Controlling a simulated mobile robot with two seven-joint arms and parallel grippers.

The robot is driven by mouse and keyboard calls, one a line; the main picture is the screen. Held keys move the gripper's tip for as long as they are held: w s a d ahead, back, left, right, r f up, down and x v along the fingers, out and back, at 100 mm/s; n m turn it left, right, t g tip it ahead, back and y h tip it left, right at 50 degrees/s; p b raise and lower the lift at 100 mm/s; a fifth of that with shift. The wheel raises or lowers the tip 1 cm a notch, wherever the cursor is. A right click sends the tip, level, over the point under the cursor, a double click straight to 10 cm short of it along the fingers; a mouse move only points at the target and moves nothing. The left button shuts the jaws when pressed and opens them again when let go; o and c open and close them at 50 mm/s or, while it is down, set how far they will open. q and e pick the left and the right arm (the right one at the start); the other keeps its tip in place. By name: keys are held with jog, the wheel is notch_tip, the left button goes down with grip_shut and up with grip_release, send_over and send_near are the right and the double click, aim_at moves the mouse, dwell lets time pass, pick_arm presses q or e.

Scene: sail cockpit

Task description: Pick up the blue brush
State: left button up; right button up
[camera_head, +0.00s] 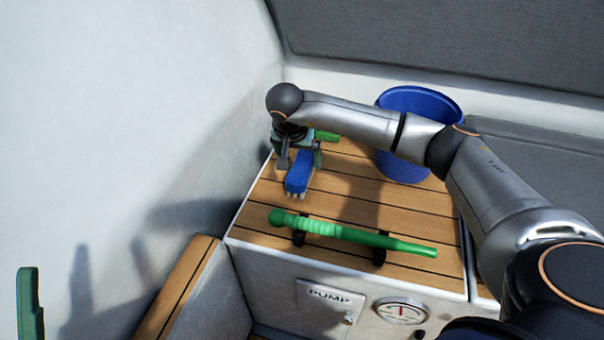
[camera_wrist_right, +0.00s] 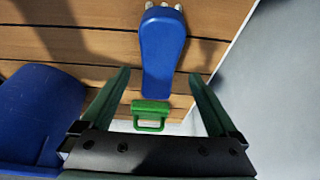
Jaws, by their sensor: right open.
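The blue brush (camera_head: 298,182) lies on the slatted wooden top near its left end, pale bristle tufts showing at its near end. It also shows in the right wrist view (camera_wrist_right: 161,50), lined up between the finger directions. My right gripper (camera_head: 299,160) is open and empty over the brush's far part, fingers pointing down; in the right wrist view (camera_wrist_right: 159,76) a finger lies on each side of the handle. Whether they touch it I cannot tell. A green upright part at the lower left edge looks like a finger of my left gripper (camera_head: 29,300); its opening is hidden.
A green object (camera_head: 326,136) lies just beyond the brush. A blue bucket (camera_head: 418,150) stands to the right. A green ribbed pump handle (camera_head: 350,234) rests on black supports in front. The white wall (camera_head: 180,110) rises close on the left.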

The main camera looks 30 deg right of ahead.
aim_at(302, 164)
jog(key=b+x, duration=0.2)
jog(key=x, duration=0.3)
jog(key=shift+s+f, duration=0.15)
grip_shut()
dwell(0.5)
jog(key=shift+r, duration=0.25)
